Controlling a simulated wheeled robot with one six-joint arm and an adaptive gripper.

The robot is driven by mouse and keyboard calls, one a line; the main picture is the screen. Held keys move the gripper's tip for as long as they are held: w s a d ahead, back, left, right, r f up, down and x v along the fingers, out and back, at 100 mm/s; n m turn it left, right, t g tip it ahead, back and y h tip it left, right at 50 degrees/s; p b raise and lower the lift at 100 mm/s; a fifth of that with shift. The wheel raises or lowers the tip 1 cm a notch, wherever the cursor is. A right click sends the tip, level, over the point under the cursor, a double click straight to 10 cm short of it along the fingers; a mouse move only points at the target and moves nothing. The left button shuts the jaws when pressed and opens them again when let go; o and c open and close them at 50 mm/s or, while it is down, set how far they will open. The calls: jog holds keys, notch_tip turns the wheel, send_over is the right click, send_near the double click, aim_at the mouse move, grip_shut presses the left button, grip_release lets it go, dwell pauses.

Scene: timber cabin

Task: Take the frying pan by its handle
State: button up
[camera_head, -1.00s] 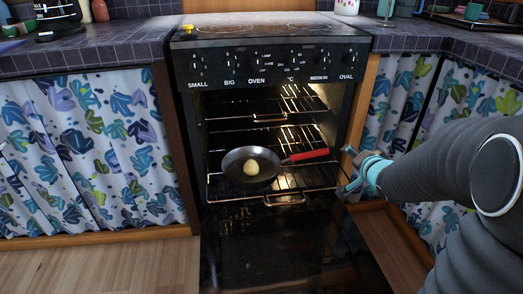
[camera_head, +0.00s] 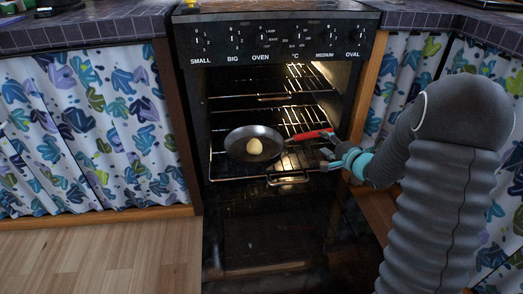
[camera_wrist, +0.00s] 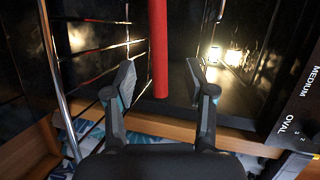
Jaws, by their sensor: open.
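The dark frying pan (camera_head: 238,143) sits on the lower wire rack inside the open oven, with a pale egg-shaped thing (camera_head: 254,146) in it. Its red handle (camera_head: 312,135) points right, toward my gripper (camera_head: 329,156). In the wrist view the red handle (camera_wrist: 159,50) comes down from the top edge, its end lying between the lines of the two fingers. My gripper (camera_wrist: 160,82) is open around that end, with a gap on both sides. I cannot tell from the wrist view whether the fingers are level with the handle. The pan's bowl is out of the wrist view.
The oven (camera_head: 270,42) has its door (camera_head: 285,235) folded down in front. The lower rack (camera_head: 225,178) and an upper rack (camera_head: 235,98) run across the cavity. The cavity's right wall is close to my gripper. Curtained cupboards (camera_head: 85,130) flank the oven.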

aim_at(315, 136)
jog(key=x, duration=0.5)
jog(key=shift+w+d+f+b, duration=0.1)
jog(key=shift+w+d+b, duration=0.1)
jog(key=shift+d+b, duration=0.15)
jog(key=shift+w+a+f, duration=0.1)
jog(key=shift+w+a, duration=0.25)
jog(key=shift+w, duration=0.25)
grip_shut()
